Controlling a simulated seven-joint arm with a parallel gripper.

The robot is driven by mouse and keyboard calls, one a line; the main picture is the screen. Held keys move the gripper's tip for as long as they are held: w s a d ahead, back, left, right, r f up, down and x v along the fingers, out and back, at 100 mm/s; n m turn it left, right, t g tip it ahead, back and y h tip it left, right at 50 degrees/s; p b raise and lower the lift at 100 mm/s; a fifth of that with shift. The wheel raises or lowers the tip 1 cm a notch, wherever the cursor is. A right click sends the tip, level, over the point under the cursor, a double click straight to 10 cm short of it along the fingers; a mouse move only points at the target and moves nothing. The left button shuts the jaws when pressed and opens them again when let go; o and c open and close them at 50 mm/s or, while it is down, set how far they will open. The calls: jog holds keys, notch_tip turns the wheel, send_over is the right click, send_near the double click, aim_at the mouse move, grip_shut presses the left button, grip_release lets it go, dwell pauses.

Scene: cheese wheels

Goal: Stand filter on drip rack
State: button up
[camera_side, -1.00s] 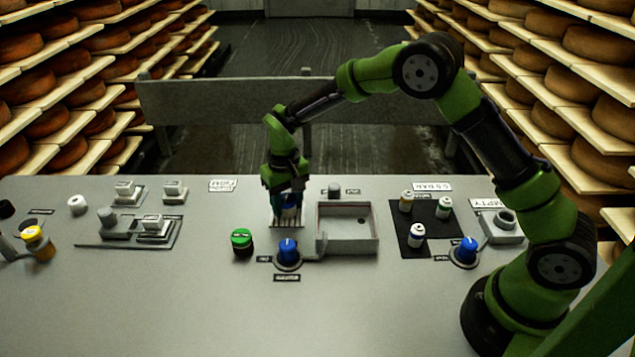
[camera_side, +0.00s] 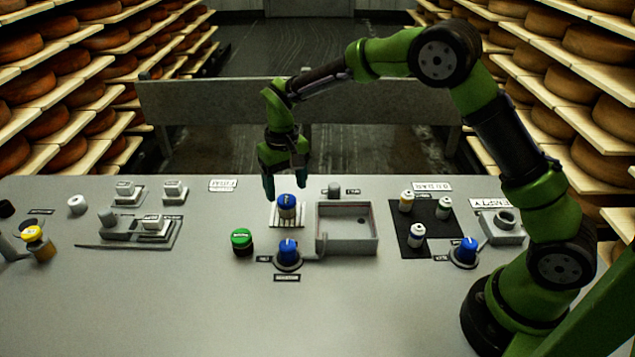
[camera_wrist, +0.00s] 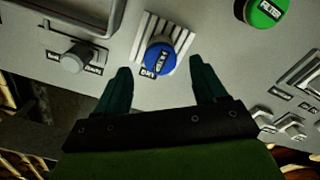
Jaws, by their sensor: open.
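The filter (camera_side: 287,207), a small cylinder with a blue cap, stands upright on the ribbed drip rack (camera_side: 274,217). In the wrist view the open fingers of my gripper (camera_wrist: 160,78) lie to either side, below the filter in the picture.
A grey basin (camera_side: 346,240) stands right of the rack, with a small grey knob (camera_side: 334,190) behind it. A green-capped piece (camera_side: 242,240) and a blue knob (camera_side: 288,251) are in front. A dark mat (camera_side: 425,238) with several small bottles lies further right. The front tabletop is clear.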

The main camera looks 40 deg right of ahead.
aim_at(287, 199)
jog(key=s+d+r+t+y, duration=0.1)
jog(key=s+d+r+t, duration=0.1)
jog(key=s+r, duration=0.55)
jog(key=s+d+r+t, duration=0.15)
jog(key=s+r, duration=0.35)
jog(key=r, duration=0.6)
jog(key=s+d+m+t+y, duration=0.1)
jog(key=s+t, duration=0.2)
jog(key=s, duration=1)
jog(key=shift+s+d+f+m+t, duration=0.2)
jog(key=shift+d+f+m+t, duration=0.15)
jog(key=shift+f+m, duration=0.1)
